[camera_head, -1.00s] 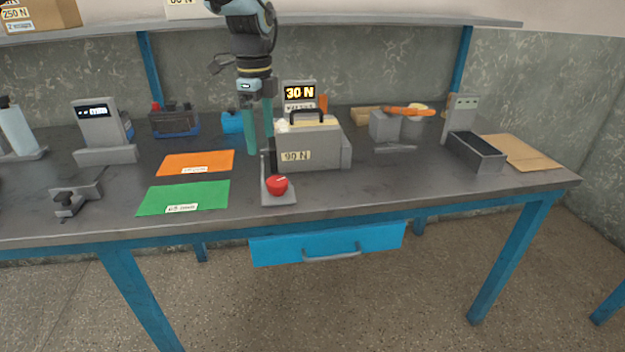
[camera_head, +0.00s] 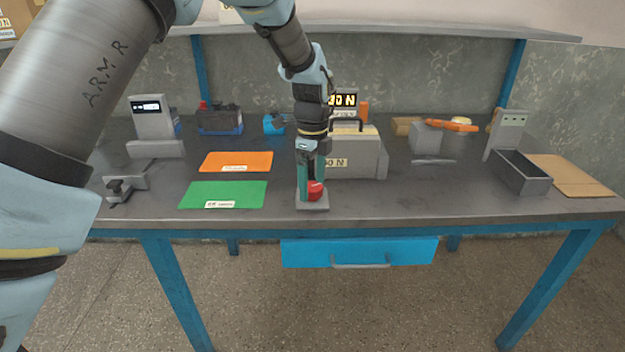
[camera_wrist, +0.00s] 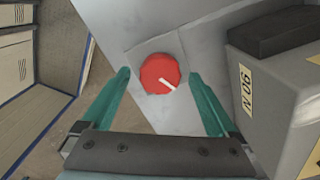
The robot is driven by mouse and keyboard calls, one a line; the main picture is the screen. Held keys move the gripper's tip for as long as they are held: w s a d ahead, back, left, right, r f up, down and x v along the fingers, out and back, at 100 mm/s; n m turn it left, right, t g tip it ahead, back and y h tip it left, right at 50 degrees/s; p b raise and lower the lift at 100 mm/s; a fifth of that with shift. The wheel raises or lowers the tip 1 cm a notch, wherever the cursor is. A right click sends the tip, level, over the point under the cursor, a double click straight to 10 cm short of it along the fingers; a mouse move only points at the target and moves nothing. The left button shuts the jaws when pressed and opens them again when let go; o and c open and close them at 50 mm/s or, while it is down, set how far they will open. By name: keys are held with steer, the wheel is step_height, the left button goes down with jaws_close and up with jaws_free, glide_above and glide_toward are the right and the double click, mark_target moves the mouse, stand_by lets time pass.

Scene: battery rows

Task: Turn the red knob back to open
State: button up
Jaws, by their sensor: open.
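The red knob (camera_head: 315,190) sits on a small grey bracket (camera_head: 313,206) at the table's front edge. In the wrist view the round red knob (camera_wrist: 160,73) carries a white pointer line running from its middle toward the lower right. My gripper (camera_head: 311,198) is at the knob, pointing down, and partly covers it in the head view. In the wrist view its two teal fingers (camera_wrist: 158,77) are open, one on each side of the knob, with visible gaps between them and it.
A grey box labelled 90 N (camera_wrist: 288,95) stands close to the right of my fingers. A green mat (camera_head: 224,194) and an orange mat (camera_head: 236,161) lie to the left. A grey clamp-like part (camera_head: 120,190) stands further left. A blue drawer (camera_head: 359,253) hangs below the table.

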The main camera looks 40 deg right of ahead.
steer(key=c, duration=1.4)
